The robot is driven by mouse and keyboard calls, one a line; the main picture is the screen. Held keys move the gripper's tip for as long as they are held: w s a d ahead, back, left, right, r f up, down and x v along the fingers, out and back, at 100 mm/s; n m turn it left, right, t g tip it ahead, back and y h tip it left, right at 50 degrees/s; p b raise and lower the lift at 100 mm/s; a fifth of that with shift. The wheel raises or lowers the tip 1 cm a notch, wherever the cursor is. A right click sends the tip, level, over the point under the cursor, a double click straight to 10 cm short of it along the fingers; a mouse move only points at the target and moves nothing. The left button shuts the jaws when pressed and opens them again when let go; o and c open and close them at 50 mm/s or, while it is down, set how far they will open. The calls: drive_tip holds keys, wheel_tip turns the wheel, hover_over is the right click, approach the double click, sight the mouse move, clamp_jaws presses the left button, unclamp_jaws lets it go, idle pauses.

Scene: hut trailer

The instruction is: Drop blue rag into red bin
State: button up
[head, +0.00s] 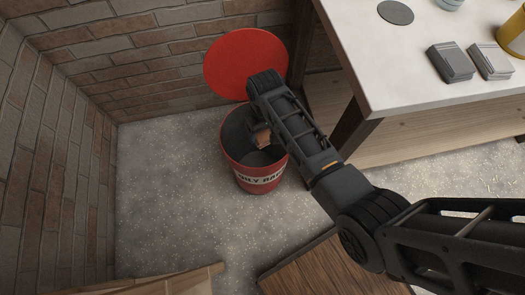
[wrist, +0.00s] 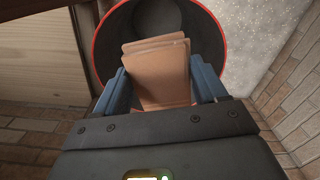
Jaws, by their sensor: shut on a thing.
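The red bin (head: 240,170) stands open on the floor by the brick wall, with lettering on its front. Its round red lid (head: 246,62) is raised behind it. My gripper (head: 262,136) points down over the bin's mouth, partly hiding it. In the wrist view, my gripper's two blue fingers (wrist: 160,82) are shut on a tan-brown, flat, layered piece that looks like a folded rag (wrist: 160,65). It looks tan rather than blue. The bin's red rim (wrist: 96,50) surrounds it in the wrist view, with the dark inside below. No blue rag shows.
A white-topped table (head: 375,50) stands right of the bin, its leg close by. On it are two grey folded stacks (head: 450,62), a dark disc (head: 395,12) and a yellow container (head: 513,35). Wooden furniture (head: 330,270) is at the bottom. Floor left of the bin is clear.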

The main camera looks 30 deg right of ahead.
drive_tip(key=shift+m, duration=0.3)
drive_tip(key=w+f+b, duration=0.1)
drive_tip(key=b, duration=0.1)
drive_tip(key=w+d+f+b, duration=0.1)
drive_tip(key=w+b, duration=0.1)
drive_tip(key=w+f+b, duration=0.1)
drive_tip(key=w+b, duration=0.1)
drive_tip(key=shift+d+f+b, duration=0.1)
drive_tip(key=shift+d+b, duration=0.2)
drive_tip(key=shift+d, duration=0.1)
drive_tip(key=f+b, duration=0.4)
drive_tip(key=b, duration=0.1)
drive_tip(key=w+f+b, duration=0.1)
drive_tip(key=b, duration=0.1)
drive_tip(key=shift+d+f, duration=0.2)
drive_tip(key=shift+f, duration=0.2)
drive_tip(key=o, duration=1)
drive_tip(key=shift+r, duration=0.1)
wheel_tip(320, 180, up, 8)
drive_tip(key=shift+f+p, duration=0.15)
drive_tip(key=shift+p, duration=0.7)
drive_tip(key=shift+s+f, duration=0.1)
